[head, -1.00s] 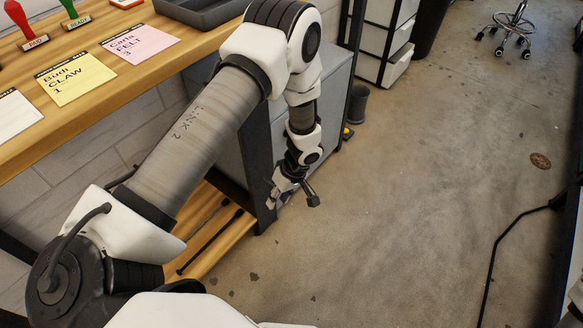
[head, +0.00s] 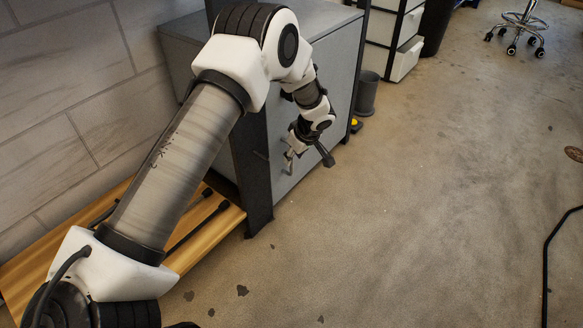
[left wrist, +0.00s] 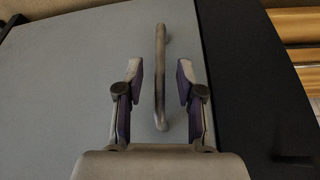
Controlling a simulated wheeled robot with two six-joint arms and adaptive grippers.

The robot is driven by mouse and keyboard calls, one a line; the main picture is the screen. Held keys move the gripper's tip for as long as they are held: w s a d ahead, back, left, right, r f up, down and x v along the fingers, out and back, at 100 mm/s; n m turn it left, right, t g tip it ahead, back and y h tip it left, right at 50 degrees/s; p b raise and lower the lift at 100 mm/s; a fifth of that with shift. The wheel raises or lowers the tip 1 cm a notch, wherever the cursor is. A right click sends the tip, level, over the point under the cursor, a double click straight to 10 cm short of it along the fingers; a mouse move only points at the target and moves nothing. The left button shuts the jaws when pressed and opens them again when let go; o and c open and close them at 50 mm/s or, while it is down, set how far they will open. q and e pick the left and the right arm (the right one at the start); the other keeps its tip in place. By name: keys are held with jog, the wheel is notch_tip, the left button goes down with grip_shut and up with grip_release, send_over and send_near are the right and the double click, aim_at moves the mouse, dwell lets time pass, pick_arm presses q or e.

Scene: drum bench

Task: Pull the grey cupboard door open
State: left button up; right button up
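The grey cupboard (head: 320,40) stands at the upper middle of the head view. Its grey door (head: 338,85) faces the open floor, partly hidden by my left arm. In the left wrist view the door (left wrist: 80,70) fills much of the picture, with a vertical bar handle (left wrist: 160,75) on it. My left gripper (head: 308,162) is in front of the door. In the left wrist view my left gripper (left wrist: 158,72) is open, with one finger on each side of the handle's lower half. A gap shows between the handle and each finger. My right gripper is not in view.
A dark upright post (head: 247,165) and a low wooden shelf (head: 205,240) with dark rods stand beside the cupboard. A grey bin (head: 367,93) and a white drawer unit (head: 405,50) are beyond it.

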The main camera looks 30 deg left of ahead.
aim_at(292, 173)
pick_arm(q)
jog(key=b+x, duration=0.1)
jog(key=x, duration=0.2)
jog(key=shift+a+f, duration=0.1)
jog(key=shift+f, duration=0.15)
jog(key=shift+r, duration=0.1)
grip_shut()
